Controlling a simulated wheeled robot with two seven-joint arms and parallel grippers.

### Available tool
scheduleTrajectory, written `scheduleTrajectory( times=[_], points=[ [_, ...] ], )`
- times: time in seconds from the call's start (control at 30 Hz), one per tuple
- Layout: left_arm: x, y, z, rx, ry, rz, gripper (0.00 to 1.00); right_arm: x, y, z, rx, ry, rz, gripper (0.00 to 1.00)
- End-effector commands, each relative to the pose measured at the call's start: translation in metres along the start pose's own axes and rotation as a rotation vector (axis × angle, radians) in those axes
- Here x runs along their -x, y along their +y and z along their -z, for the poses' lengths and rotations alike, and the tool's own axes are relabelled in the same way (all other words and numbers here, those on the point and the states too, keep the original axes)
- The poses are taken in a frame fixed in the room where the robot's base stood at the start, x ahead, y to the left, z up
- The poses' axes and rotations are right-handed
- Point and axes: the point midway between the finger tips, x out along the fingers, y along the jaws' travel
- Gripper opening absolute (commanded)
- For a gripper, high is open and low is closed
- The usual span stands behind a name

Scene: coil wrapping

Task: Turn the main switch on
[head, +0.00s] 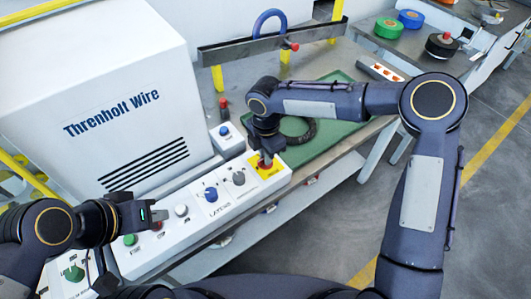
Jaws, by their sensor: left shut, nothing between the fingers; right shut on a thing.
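The main switch, a red knob on a yellow plate (274,173), sits at the right end of the white control panel (232,207) in the head view. My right gripper (266,160) reaches down over it and is shut on the red knob. The fingers hide much of the knob, so I cannot tell its setting. My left gripper (158,215) is shut and empty, over the left part of the panel, apart from the main switch.
The panel carries a blue knob (211,194), a grey knob (239,178), a white button (181,210) and a green button (130,239). A white machine housing (100,90) stands behind. A dark coil (305,134) lies on a green mat (342,125).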

Motion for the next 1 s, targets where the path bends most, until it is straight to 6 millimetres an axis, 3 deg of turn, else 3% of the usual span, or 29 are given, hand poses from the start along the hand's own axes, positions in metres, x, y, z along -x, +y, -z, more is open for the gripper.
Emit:
scheduleTrajectory(
  times=[0.47, 1.0],
  points=[
    [-0.005, -0.002, -0.003, 0.000, 0.000, 0.000, 0.00, 0.000, 0.001, 0.000, -0.126, -0.002, -0.002, 0.00],
    [-0.019, -0.009, -0.010, 0.000, 0.000, 0.000, 0.00, 0.000, 0.001, 0.000, -0.613, -0.001, -0.004, 0.00]
  ],
)
